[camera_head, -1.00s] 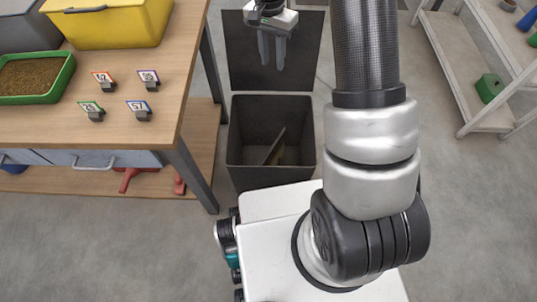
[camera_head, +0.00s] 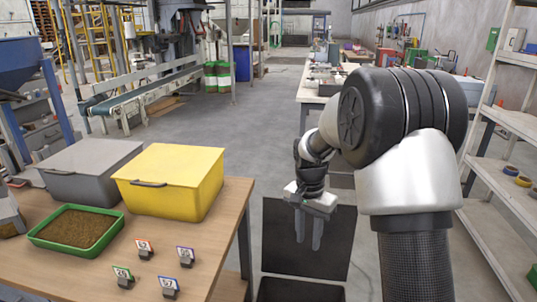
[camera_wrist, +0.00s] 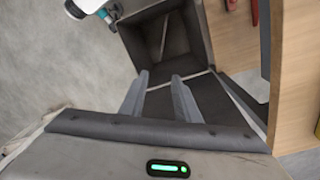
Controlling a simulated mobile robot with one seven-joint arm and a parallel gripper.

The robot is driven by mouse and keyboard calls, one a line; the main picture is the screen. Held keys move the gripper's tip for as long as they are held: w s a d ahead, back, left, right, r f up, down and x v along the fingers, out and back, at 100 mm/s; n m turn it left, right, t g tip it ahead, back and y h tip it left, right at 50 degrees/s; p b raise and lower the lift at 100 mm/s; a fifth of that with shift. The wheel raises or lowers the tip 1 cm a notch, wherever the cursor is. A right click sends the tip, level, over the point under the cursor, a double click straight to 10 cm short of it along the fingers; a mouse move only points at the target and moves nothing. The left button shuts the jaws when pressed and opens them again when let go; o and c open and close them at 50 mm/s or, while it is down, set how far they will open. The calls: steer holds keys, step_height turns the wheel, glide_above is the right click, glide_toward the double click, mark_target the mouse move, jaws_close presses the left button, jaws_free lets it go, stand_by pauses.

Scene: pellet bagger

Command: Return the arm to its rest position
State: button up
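My gripper (camera_head: 308,230) points down at the end of my arm, in front of the open dark lid (camera_head: 285,248) of a bin. Its two fingers are apart with nothing between them. In the wrist view the fingers of my gripper (camera_wrist: 160,88) also stand apart and empty. The open bin (camera_wrist: 195,42) shows beyond the fingertips there, with a thin flat thing inside that I cannot identify. In the head view only the top of the bin (camera_head: 300,291) shows at the bottom edge.
A wooden table (camera_head: 222,225) at left holds a yellow box (camera_head: 175,182), a grey box (camera_head: 90,170), a green tray (camera_head: 75,231) of brown pellets and several numbered tags (camera_head: 145,250). White shelves (camera_head: 490,225) stand at right. The aisle floor beyond (camera_head: 225,130) is clear.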

steer(key=s+d+r+n+t, duration=0.1)
steer(key=s+r+n+t, duration=0.25)
steer(key=s+r, duration=1.05)
steer(key=s+r+n+t, duration=0.2)
steer(key=s+r+n, duration=0.25)
steer(key=s, duration=0.75)
step_height(320, 180, up, 20)
steer(key=p, duration=2)
steer(key=shift+d+y, duration=0.3)
